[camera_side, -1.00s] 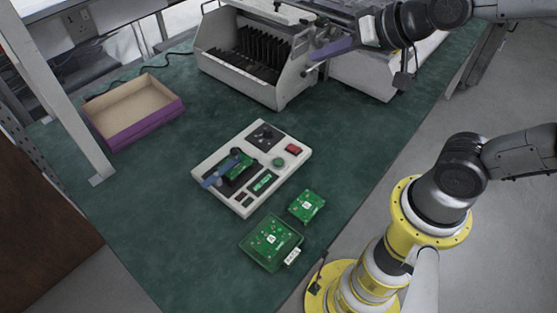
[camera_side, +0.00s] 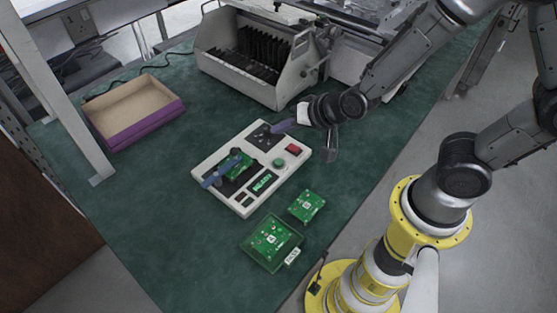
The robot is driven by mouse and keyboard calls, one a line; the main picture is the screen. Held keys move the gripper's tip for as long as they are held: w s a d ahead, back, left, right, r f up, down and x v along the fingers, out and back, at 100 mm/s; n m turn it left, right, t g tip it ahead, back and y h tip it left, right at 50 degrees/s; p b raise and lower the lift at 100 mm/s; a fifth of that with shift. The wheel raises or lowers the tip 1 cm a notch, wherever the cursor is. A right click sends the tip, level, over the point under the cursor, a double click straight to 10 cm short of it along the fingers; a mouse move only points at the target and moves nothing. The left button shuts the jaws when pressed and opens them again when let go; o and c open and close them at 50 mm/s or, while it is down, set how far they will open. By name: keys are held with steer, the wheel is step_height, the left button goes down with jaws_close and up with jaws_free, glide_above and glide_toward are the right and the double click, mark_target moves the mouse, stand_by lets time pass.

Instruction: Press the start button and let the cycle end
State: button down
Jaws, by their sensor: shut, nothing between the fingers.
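A white test fixture (camera_side: 217,157) lies on the green mat, with a green board (camera_side: 238,164) in its bay and a blue lever (camera_side: 219,172) across the bay's left part. On its right side are a round green button (camera_side: 279,163) and a red button (camera_side: 294,148). A small display (camera_side: 262,183) sits near its front edge. My gripper (camera_side: 278,128) is shut and empty.
Two green boards lie in front of the fixture: a small bare one (camera_side: 307,206) and a larger one in a green tray (camera_side: 252,256) with a white tag. A purple-sided box (camera_side: 148,126) stands left, empty. A white slotted rack (camera_side: 228,75) stands behind.

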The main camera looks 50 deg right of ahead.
mark_target(282, 164)
steer(key=shift+f, duration=4.35)
steer(key=shift+f, duration=0.45)
steer(key=shift+f, duration=0.4)
steer(key=shift+r, duration=0.85)
